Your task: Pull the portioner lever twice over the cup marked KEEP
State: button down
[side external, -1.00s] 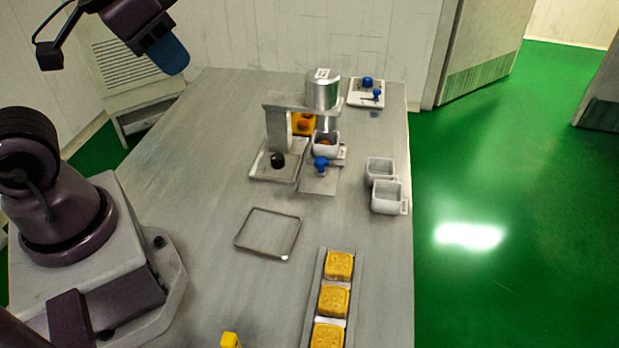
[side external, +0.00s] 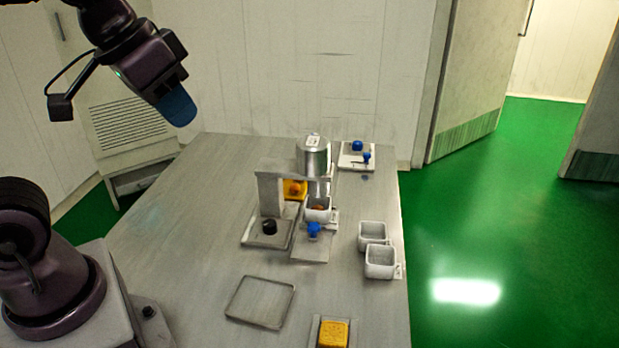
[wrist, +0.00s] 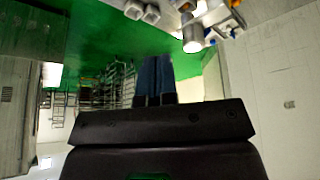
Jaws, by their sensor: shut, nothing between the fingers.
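The portioner (side external: 313,157) stands on the table, a silver cylinder on a grey arm and post. It shows upside down in the wrist view (wrist: 192,43). A blue knob (side external: 313,230), perhaps the lever's handle, sits low at its front. My gripper (side external: 182,110), with blue fingers, is shut and empty, high left of the portioner, touching nothing.
A white board (side external: 350,162) with blue-knobbed items lies at the back. An empty shallow tray (side external: 232,310) and a yellow block (side external: 333,333) are in front. The left table is clear.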

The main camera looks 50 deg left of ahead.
jog(key=w+a+n+g, duration=0.2)
jog(key=w+a+n, duration=0.15)
jog(key=w, duration=0.65)
jog(key=w+a+n+g, duration=0.1)
jog(key=w+a+n, duration=0.25)
jog(key=w, duration=0.55)
jog(key=w+a+f+n+g, duration=0.1)
jog(key=w+a+f+n, duration=0.3)
jog(key=f, duration=0.3)
jog(key=w+a+f+n+g+h, duration=0.1)
jog(key=w+a+f+n, duration=0.2)
jog(key=w+a+f, duration=0.2)
notch_tip(320, 180, down, 2)
jog(key=shift+w+a+f+n, duration=0.15)
jog(key=shift+w+n, duration=0.25)
jog(key=shift+w, duration=0.85)
jog(key=shift+f, duration=0.1)
jog(key=shift+d+f, duration=0.2)
jog(key=shift+f, duration=1.5)
jog(key=shift+d+f, duration=0.2)
jog(key=shift+f, duration=1.45)
